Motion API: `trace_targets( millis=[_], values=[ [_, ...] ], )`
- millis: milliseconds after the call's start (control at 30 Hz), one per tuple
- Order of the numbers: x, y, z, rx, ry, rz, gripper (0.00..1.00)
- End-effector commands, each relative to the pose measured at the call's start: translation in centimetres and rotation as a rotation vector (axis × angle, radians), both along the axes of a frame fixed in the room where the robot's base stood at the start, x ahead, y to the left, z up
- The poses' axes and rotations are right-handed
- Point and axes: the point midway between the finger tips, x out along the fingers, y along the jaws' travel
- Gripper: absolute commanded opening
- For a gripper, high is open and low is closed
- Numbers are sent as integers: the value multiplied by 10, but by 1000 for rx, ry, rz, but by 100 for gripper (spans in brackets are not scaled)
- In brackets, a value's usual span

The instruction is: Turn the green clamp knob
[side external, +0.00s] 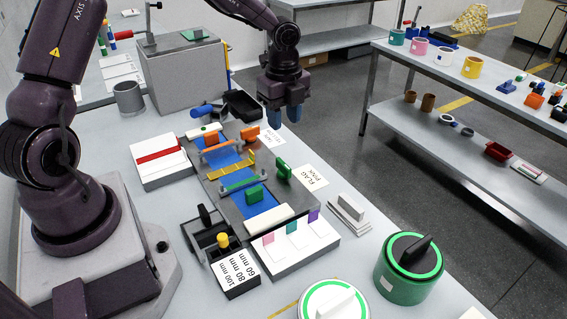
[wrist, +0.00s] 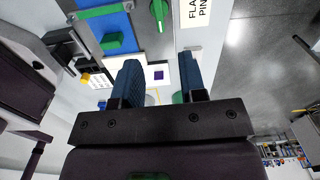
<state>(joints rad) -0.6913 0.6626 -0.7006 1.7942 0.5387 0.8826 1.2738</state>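The green clamp knob (side external: 283,170) stands at the right edge of the blue-and-grey fixture (side external: 225,195), by the end of a green clamp bar (side external: 243,183). In the wrist view the green knob (wrist: 159,12) is at the top edge, partly cut off, beyond the fingertips. My gripper (side external: 285,113) is in the air behind and above the fixture, apart from the knob. Its two blue fingers are spread with nothing between them, as the wrist view of the gripper (wrist: 160,65) shows.
An orange knob (side external: 249,134) and a green block (side external: 254,194) are also on the fixture. A FLAG PINK card (side external: 311,177) lies to the right of the knob. A green drum with a black handle (side external: 408,268) stands at front right. A shelf table (side external: 460,90) is beyond the aisle.

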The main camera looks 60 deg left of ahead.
Motion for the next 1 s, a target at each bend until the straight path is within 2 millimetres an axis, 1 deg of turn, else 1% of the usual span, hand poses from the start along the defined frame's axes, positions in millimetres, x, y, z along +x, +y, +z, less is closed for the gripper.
trace_targets(
  millis=[167, 267, 500, 700, 833, 1000],
  values=[
    [-1, 0, -9, 0, 3, -45, 38],
    [-1, -1, -24, -2, 5, -45, 38],
    [-2, -1, -74, -2, 7, -43, 38],
    [-1, -1, -109, -1, 4, -40, 38],
    [-1, -1, -123, -1, 2, -41, 38],
    [-1, 0, -129, 1, 1, -40, 38]
  ],
)
